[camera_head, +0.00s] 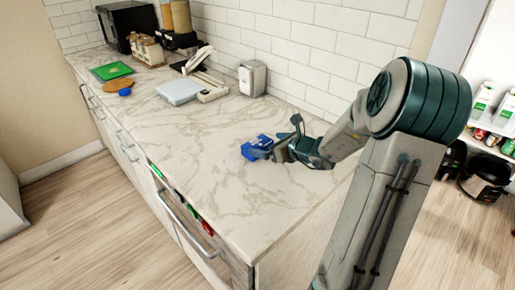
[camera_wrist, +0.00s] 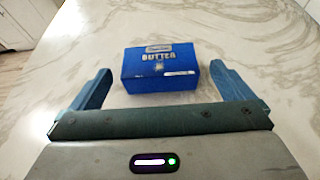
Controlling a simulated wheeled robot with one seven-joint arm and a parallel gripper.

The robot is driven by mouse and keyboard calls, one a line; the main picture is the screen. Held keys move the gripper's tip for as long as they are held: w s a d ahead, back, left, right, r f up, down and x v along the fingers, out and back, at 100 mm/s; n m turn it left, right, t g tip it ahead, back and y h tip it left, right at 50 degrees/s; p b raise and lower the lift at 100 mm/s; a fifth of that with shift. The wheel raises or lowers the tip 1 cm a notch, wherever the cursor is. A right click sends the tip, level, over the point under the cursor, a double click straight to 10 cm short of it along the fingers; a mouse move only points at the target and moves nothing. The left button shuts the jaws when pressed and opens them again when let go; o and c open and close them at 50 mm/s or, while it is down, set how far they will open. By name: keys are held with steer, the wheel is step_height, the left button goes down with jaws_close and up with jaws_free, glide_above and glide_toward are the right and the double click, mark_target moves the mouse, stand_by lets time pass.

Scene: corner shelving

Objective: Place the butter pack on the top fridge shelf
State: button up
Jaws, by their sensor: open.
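The butter pack (camera_head: 256,146) is a small blue box lying on the marble counter (camera_head: 200,195), toward its right-hand part. In the wrist view the butter pack (camera_wrist: 160,68) shows its "BUTTER" label and lies just ahead of my gripper, between the lines of the two fingers. My gripper (camera_wrist: 164,88) is open, with one blue finger on each side of the pack and a gap on both sides. In the head view my gripper (camera_head: 268,152) is low over the counter at the pack's right side. No fridge shelf can be made out for certain.
A napkin dispenser (camera_head: 252,78), a white scale-like device (camera_head: 179,91), a green board (camera_head: 111,71) and a black appliance (camera_head: 127,25) stand farther back along the tiled wall. Shelves with cartons (camera_head: 484,99) and dark pots (camera_head: 486,176) are at the far right. The counter's front half is clear.

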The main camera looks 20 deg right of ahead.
mark_target(258, 142)
steer(key=shift+x, duration=3.1)
steer(key=c, duration=0.9)
steer(key=shift+c, duration=0.2)
